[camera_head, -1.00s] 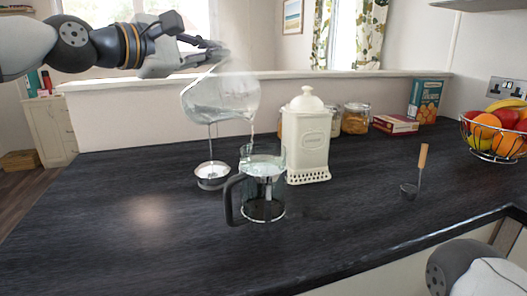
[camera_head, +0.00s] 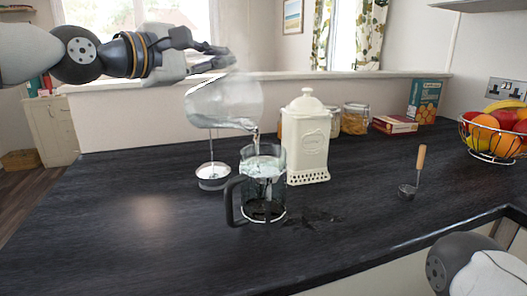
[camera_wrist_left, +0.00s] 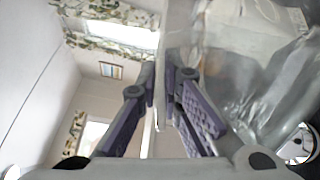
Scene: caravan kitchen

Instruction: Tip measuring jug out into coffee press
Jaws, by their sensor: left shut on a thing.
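My left gripper (camera_head: 212,60) is shut on the clear measuring jug (camera_head: 225,102), held in the air at the upper left of the head view. The jug is tilted, its lower right side over the coffee press (camera_head: 264,195). Clear liquid sits along the jug's low side and a thin stream falls into the press. The press is glass with a black handle, upright and open on the counter, with liquid inside. In the left wrist view my fingers (camera_wrist_left: 158,115) grip beside the jug's clear wall (camera_wrist_left: 245,75). My right gripper is outside the views.
A wet patch (camera_head: 315,219) lies on the dark counter (camera_head: 130,240) right of the press. A wooden-handled scoop (camera_head: 415,172) and fruit basket (camera_head: 490,150) stand further right.

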